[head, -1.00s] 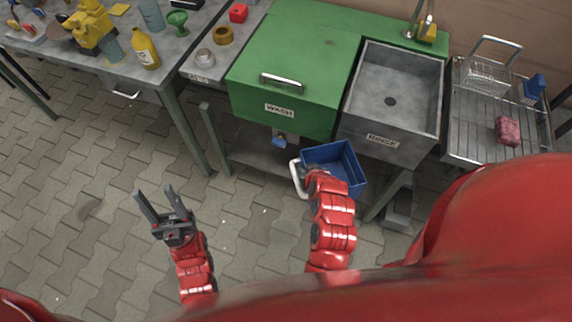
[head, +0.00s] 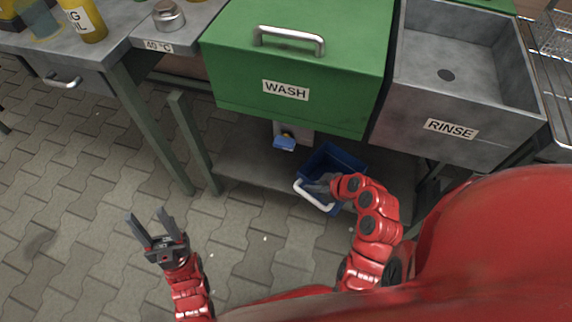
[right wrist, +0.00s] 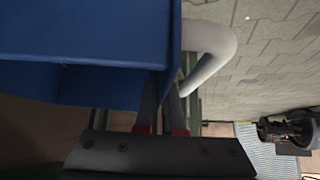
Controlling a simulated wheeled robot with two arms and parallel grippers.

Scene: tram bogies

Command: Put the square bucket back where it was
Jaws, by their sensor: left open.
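The square bucket (head: 336,160) is blue with a white handle (head: 314,196). In the head view it is low under the green wash unit and the rinse sink, at the lower shelf's front; I cannot tell whether it rests on the shelf. My right gripper (head: 322,186) is at the handle. My left gripper (head: 151,230) is open and empty over the paved floor at the left.
The lower shelf (head: 245,165) runs under the green WASH unit (head: 300,75) and the grey RINSE sink (head: 450,100). A small blue item (head: 285,143) hangs beneath the wash unit. Green table legs (head: 195,145) stand left of the shelf. The floor at the left is clear.

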